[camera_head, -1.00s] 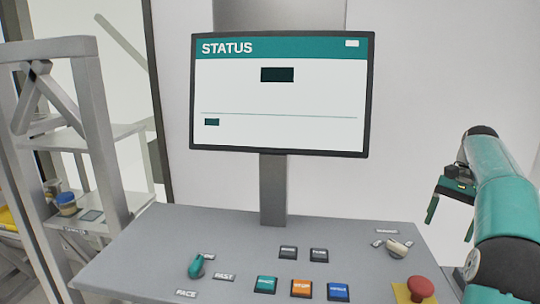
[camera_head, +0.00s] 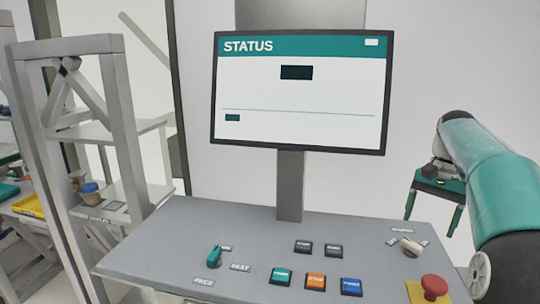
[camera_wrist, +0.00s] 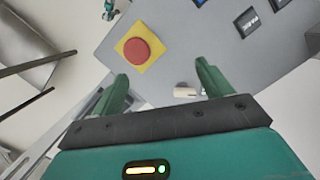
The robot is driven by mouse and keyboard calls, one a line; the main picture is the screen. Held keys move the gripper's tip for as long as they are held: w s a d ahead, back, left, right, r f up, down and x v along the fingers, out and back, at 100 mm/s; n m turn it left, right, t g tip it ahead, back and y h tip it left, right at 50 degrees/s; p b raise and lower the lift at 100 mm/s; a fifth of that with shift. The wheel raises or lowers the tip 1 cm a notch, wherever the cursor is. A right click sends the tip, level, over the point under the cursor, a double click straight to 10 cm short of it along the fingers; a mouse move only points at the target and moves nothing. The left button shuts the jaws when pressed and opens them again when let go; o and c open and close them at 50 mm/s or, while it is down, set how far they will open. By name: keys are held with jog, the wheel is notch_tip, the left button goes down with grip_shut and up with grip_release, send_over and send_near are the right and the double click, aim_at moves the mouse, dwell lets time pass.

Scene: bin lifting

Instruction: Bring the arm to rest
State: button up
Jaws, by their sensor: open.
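My gripper (camera_head: 431,216) hangs at the right side of the head view, at the end of my teal arm, above the right edge of the grey console (camera_head: 185,240). Its two green fingers are spread apart with nothing between them. In the wrist view my gripper (camera_wrist: 165,82) points toward the console, open and empty. A red mushroom button on a yellow plate (camera_wrist: 138,50) lies beyond the left finger. A beige knob (camera_wrist: 185,91) shows between the fingers, apart from them.
A status screen (camera_head: 300,92) stands on a post behind the console. The console carries a teal knob (camera_head: 214,257), teal, orange and blue buttons, and a red button (camera_head: 434,286). A grey shelf frame (camera_head: 125,130) stands at left. White wall fills the space behind my arm.

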jog(key=s+a+r+n+t+h, duration=0.15)
jog(key=s+a, duration=0.25)
jog(key=a, duration=0.6)
jog(key=s+a+f+n+t, duration=0.5)
jog(key=s+a+f+n, duration=0.3)
jog(key=s+a+f, duration=0.3)
jog(key=s+a, duration=0.3)
jog(key=s, duration=0.3)
jog(key=shift+a, duration=0.4)
